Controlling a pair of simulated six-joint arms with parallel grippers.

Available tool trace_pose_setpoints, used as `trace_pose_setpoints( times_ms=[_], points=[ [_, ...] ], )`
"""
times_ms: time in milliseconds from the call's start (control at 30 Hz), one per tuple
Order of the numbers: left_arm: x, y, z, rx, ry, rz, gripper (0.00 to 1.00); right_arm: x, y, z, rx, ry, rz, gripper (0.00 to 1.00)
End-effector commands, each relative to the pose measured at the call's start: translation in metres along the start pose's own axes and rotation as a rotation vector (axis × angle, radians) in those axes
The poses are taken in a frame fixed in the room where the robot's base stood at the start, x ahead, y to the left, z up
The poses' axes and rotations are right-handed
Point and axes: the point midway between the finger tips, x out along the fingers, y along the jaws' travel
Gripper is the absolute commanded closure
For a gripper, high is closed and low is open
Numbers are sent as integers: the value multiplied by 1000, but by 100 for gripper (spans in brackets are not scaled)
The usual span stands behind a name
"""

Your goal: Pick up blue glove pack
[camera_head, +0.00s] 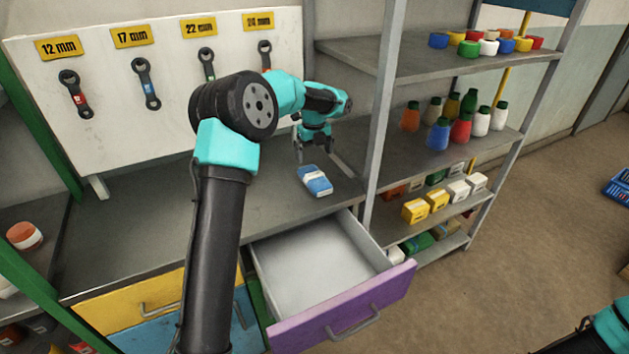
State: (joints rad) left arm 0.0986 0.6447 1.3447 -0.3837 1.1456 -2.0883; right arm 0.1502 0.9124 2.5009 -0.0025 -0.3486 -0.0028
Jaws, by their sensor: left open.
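A small blue and white pack, the blue glove pack (315,181), lies flat on the grey workbench near its right end, just behind the open drawer. My left gripper (314,158) is above and slightly behind the pack, pointing down with its fingers apart and empty. The fingers look clear of the pack. My right arm shows only as a teal and black part at the bottom right corner, and its fingers are not in view.
A purple-fronted drawer (345,317) stands open and empty. A tool board (110,88) with wrenches stands behind the bench. A shelf rack (412,64) with bottles, tape rolls and boxes stands on the right, close to my left gripper. The bench (130,235) is mostly clear.

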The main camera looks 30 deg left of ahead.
Motion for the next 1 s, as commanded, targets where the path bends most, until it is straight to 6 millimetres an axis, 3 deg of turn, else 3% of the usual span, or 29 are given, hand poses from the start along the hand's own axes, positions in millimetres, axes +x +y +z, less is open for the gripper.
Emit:
trace_pose_setpoints(
  times_ms=[233, 733, 1000],
  points=[
    [39, 0, 0, 1, 0, 1, 0, 0, 0, 0, 0, 0, 0, 57],
    [50, 0, -1, 0, 0, 1, 0, 0, 0, 0, 0, 0, 0, 57],
    [82, 2, -7, 1, 2, 2, 0, 0, 0, 0, 0, 0, 0, 57]
  ],
)
